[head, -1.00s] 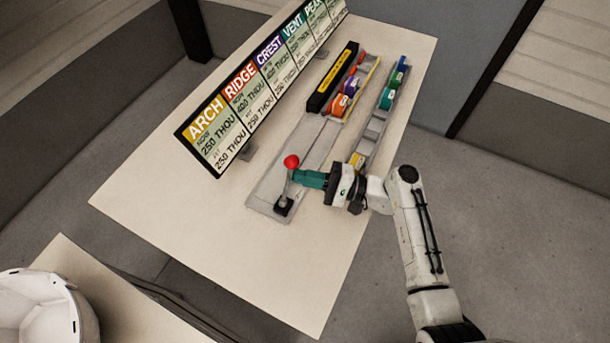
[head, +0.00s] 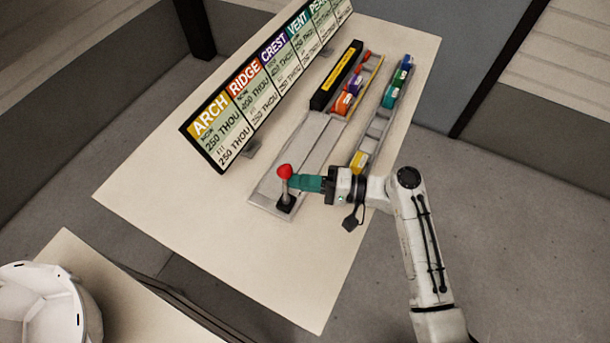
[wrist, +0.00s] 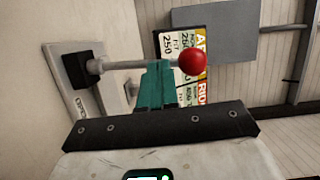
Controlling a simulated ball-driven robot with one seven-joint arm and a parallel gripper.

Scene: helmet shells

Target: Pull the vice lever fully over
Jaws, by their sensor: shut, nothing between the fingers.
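The vice lever is a light rod with a red ball knob (head: 284,171) on top, rising from a black base (head: 286,203) at the near end of a grey plate (head: 310,150) on the table. In the head view the lever stands nearly upright, its knob leaning slightly left. My gripper (head: 294,183) has teal fingers, shut and empty, with their tips at the rod just below the knob. In the wrist view the fingers (wrist: 155,80) reach up to the rod, and the red knob (wrist: 191,61) is right of them. I cannot tell whether they touch the rod.
A sign board (head: 250,90) stands along the table's left side. A black and yellow bar (head: 337,76) and trays of coloured pieces (head: 370,128) lie farther back. A white helmet shell (head: 45,305) is at lower left. The near table top is clear.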

